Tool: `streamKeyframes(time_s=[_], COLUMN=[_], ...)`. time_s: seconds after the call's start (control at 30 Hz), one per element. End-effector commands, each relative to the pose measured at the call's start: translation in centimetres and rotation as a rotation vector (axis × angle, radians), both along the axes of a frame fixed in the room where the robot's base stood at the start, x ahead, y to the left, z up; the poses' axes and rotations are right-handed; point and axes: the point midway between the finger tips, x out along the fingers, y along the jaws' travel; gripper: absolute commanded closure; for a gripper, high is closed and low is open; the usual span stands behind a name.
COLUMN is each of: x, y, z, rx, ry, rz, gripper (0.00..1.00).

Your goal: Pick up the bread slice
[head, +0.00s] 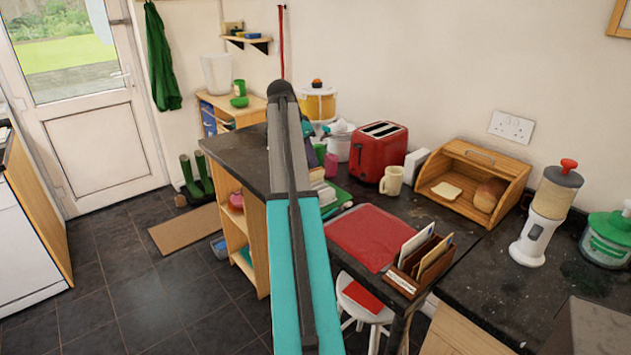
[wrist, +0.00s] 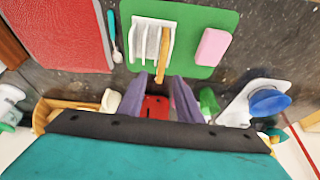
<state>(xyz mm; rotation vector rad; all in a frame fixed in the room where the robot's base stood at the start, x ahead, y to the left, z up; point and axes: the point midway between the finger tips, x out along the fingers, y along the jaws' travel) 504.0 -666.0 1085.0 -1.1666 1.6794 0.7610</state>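The bread slice (head: 446,191) lies flat inside the open wooden bread bin (head: 470,158), left of a brown loaf (head: 488,195). My gripper (wrist: 159,80) shows in the wrist view with its two grey-purple fingers apart and no object held between them. It is above the counter near a white rack (wrist: 151,40) on a green mat. Part of a wooden bin (wrist: 62,106) shows at the left of the wrist view; I cannot make out the slice there.
A red toaster (head: 379,150) and a cream mug (head: 391,181) stand left of the bin. A red mat (head: 368,236) and a letter rack (head: 418,266) are in front. A white-based blender (head: 545,215) stands at the right. Dark counter is clear before the bin.

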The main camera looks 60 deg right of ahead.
Motion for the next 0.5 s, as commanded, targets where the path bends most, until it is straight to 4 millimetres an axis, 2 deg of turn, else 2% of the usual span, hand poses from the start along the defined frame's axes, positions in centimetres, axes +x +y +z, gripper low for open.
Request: streamKeyframes(time_s=[0.2, 0.5], x=[-0.2, -0.2], y=[-0.6, -0.6], z=[-1.4, -1.5], rx=[0.000, 0.000], ry=[0.000, 0.000], rz=[-0.001, 0.000], gripper=[0.68, 0.68])
